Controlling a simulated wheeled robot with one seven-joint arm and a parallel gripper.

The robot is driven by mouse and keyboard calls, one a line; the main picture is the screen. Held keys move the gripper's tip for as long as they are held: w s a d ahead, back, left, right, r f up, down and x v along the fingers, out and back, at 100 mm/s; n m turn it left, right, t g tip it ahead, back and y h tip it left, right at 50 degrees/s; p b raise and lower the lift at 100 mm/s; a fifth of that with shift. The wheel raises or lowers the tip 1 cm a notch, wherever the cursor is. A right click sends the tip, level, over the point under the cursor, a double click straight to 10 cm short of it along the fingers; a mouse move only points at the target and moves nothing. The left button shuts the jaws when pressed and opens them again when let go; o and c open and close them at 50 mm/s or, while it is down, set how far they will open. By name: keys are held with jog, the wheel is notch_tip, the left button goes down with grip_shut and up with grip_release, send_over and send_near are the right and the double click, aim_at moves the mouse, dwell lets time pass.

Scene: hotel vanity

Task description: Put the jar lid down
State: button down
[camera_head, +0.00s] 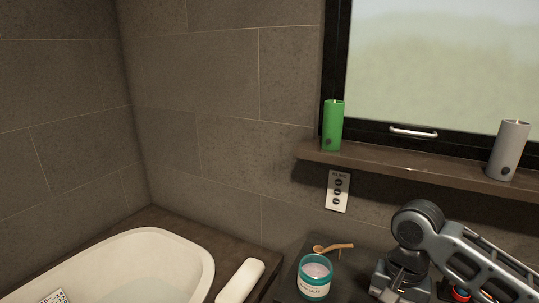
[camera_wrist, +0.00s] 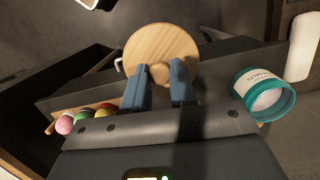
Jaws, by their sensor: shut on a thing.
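The jar lid (camera_wrist: 160,52) is a round, light wooden disc. In the wrist view it is at the tips of my gripper (camera_wrist: 161,86), whose two blue-grey fingers are shut on it. The fingers hide its near edge. The open jar (camera_wrist: 263,98) has a teal rim, a "salts" label and pale contents, and lies to the right of the fingers. In the head view the jar (camera_head: 314,281) stands upright on the dark vanity top, left of my gripper (camera_head: 399,284). The lid cannot be made out in the head view.
A wooden scoop (camera_head: 334,248) lies behind the jar. Several coloured balls (camera_wrist: 85,119) sit left of the fingers in the wrist view. A white rolled towel (camera_head: 240,281) and a bathtub (camera_head: 180,245) are at left. Green (camera_head: 332,126) and grey (camera_head: 508,150) candles stand on the sill.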

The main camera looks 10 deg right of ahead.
jog(key=a+f+n, duration=0.3)
jog(key=f+n, duration=0.1)
jog(key=f, duration=0.3)
jog(key=a+f+n+h, duration=0.1)
jog(key=a+f+n, duration=0.2)
jog(key=f, duration=0.4)
jog(key=shift+s+a+f+n, duration=0.15)
jog(key=shift+s+a+n, duration=0.25)
jog(key=shift+n, duration=0.2)
jog(key=shift+d, duration=0.1)
